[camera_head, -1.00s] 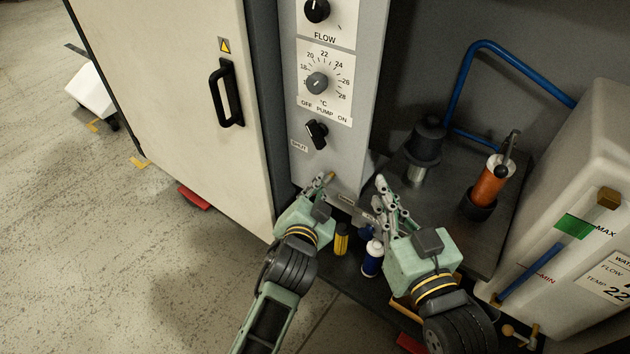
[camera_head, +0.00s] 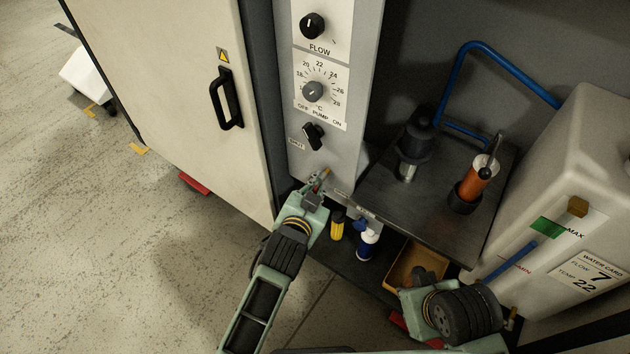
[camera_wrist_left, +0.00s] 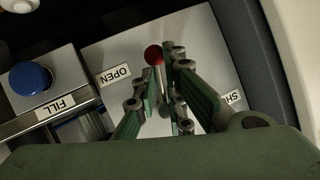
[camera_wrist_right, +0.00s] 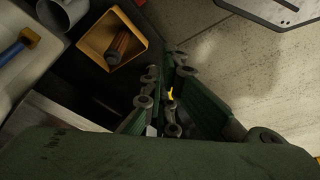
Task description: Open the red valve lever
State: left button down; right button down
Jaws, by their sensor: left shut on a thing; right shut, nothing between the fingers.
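The red valve lever has a red ball knob (camera_wrist_left: 153,54) on a thin metal stem, seen in the left wrist view. It stands between the OPEN label (camera_wrist_left: 115,75) on the left and the partly hidden SHUT label (camera_wrist_left: 234,97) on the right. My left gripper (camera_wrist_left: 160,88) is shut on the lever, with the knob showing beyond the fingertips. In the head view, my left gripper (camera_head: 323,180) is at the foot of the grey panel and mostly hides the lever. My right gripper (camera_wrist_right: 165,96) is shut and empty, low at the right.
A blue FILL button (camera_wrist_left: 30,78) is beside the lever plate. A dark shelf (camera_head: 400,215) carries an orange-bodied tool (camera_head: 474,184) and a black-topped part. Below are a yellow bottle (camera_head: 338,224), a white-and-blue bottle (camera_head: 368,243) and an orange bin (camera_wrist_right: 88,42). Open floor lies left.

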pick_arm(q)
jog(key=n+p, duration=0.1)
jog(key=p, duration=0.2)
jog(key=r+n+g+h+p, duration=0.1)
jog(key=p, duration=0.2)
jog(key=shift+d+h, duration=0.25)
jog(key=shift+h, duration=0.05)
jog(key=shift+d+f+g, duration=0.1)
jog(key=shift+f+g, duration=0.1)
jog(key=shift+g, duration=0.1)
pick_arm(e)
jog(key=s+f, duration=0.2)
jog(key=f, duration=0.9)
jog(key=s+f+g, duration=0.1)
jog(key=s+f, duration=0.2)
jog(key=f, duration=0.9)
jog(key=shift+d+g, duration=0.15)
jog(key=shift+g, duration=0.15)
pick_arm(q)
jog(key=shift+s, duration=0.1)
pick_arm(e)
jog(key=shift+f, duration=0.1)
pick_arm(q)
jog(key=c, duration=1.9)
grip_release()
jog(key=shift+d, duration=0.1)
jog(key=shift+c, duration=0.2)
jog(key=shift+f, duration=0.2)
pick_arm(e)
jog(key=shift+d, duration=0.1)
